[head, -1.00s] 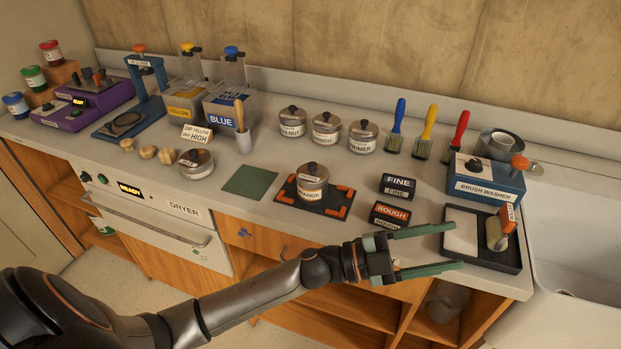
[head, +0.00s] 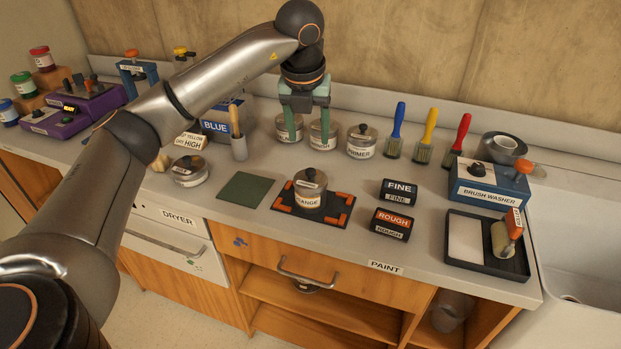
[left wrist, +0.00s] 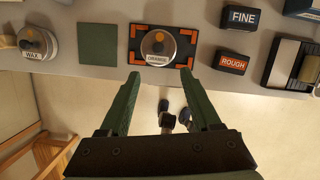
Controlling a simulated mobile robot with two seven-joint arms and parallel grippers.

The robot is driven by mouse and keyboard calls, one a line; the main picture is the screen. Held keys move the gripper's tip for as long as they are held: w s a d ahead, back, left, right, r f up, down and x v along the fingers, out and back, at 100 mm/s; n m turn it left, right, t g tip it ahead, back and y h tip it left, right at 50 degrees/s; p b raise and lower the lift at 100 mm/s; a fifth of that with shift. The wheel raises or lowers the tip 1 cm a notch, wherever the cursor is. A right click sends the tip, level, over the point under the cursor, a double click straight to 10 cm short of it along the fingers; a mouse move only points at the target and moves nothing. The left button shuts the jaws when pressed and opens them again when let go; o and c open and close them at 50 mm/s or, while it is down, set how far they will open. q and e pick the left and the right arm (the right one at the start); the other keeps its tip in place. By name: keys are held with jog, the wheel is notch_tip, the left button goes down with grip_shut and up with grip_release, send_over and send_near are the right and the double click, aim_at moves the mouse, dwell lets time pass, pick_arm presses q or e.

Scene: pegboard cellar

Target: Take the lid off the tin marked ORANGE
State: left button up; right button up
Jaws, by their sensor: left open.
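The tin marked ORANGE (head: 309,201) stands upright on a dark mat (head: 335,216) with orange corner marks. Its grey metal lid (head: 311,179) with a knob is on it. In the left wrist view the tin (left wrist: 158,58) shows from above, beyond my fingertips, with an orange spot on its lid (left wrist: 151,46). My left gripper (head: 308,140) is open and empty, fingers pointing down, high over the counter. In the head view it overlaps the tins behind; it is apart from the ORANGE tin. My right gripper is not in view.
Lidded tins, including PRIMER (head: 361,146), stand behind. A green square (head: 249,188) and another lidded tin (head: 188,174) are to the left. FINE (head: 398,188) and ROUGH (head: 393,221) blocks and a roller tray (head: 486,274) are to the right.

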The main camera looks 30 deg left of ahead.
pick_arm(q)
send_over(311, 170)
jog(key=s, duration=0.2)
jog(key=f, duration=0.6)
jog(key=shift+d+f+p, duration=0.3)
jog(key=shift+p, duration=0.1)
jog(key=shift+p+x, duration=0.55)
jog(key=shift+x, duration=2.1)
jog(key=shift+w, duration=0.15)
grip_shut()
jog(key=shift+r, duration=0.1)
